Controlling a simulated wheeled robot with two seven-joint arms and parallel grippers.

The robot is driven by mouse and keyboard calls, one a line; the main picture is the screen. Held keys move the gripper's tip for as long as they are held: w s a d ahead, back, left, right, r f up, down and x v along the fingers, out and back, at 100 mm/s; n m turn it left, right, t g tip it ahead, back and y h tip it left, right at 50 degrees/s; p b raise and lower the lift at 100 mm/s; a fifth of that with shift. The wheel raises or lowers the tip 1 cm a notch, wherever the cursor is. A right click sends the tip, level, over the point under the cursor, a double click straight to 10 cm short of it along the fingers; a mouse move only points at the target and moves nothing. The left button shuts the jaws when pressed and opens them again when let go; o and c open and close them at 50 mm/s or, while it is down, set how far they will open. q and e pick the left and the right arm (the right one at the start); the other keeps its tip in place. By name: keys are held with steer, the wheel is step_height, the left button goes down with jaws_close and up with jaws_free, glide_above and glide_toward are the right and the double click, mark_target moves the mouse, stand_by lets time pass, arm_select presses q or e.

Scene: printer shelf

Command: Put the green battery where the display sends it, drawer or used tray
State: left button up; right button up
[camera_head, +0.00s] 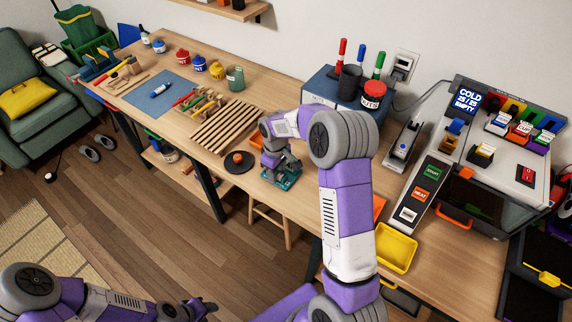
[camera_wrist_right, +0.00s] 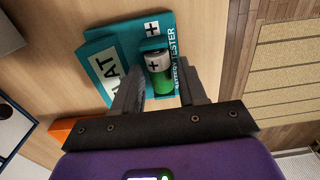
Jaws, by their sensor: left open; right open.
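The green battery (camera_wrist_right: 162,82), green with a grey end marked plus, sits in the teal battery tester (camera_wrist_right: 102,62) in the right wrist view. In the head view the tester (camera_head: 291,183) stands near the table's front edge. A white panel (camera_wrist_right: 117,76) on it reads "LAT"; a finger may cover a first letter. My right gripper (camera_head: 281,163) is open, with its fingers on either side of the battery; contact cannot be told. My left gripper (camera_head: 200,309) is open and empty, low over the floor. A yellow tray (camera_head: 397,248) lies right of my right arm.
A printer-like machine (camera_head: 505,150) with a "COLD 25/25 EMPTY" screen (camera_head: 467,102) stands at the right. A dark round plate (camera_head: 240,164) with an orange knob and a slatted wooden rack (camera_head: 226,125) lie left of the tester. Dark drawers (camera_head: 545,279) are at the far right.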

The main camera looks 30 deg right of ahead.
jaws_close()
steer(key=shift+r+p, duration=2.6)
steer(key=shift+r, duration=0.9)
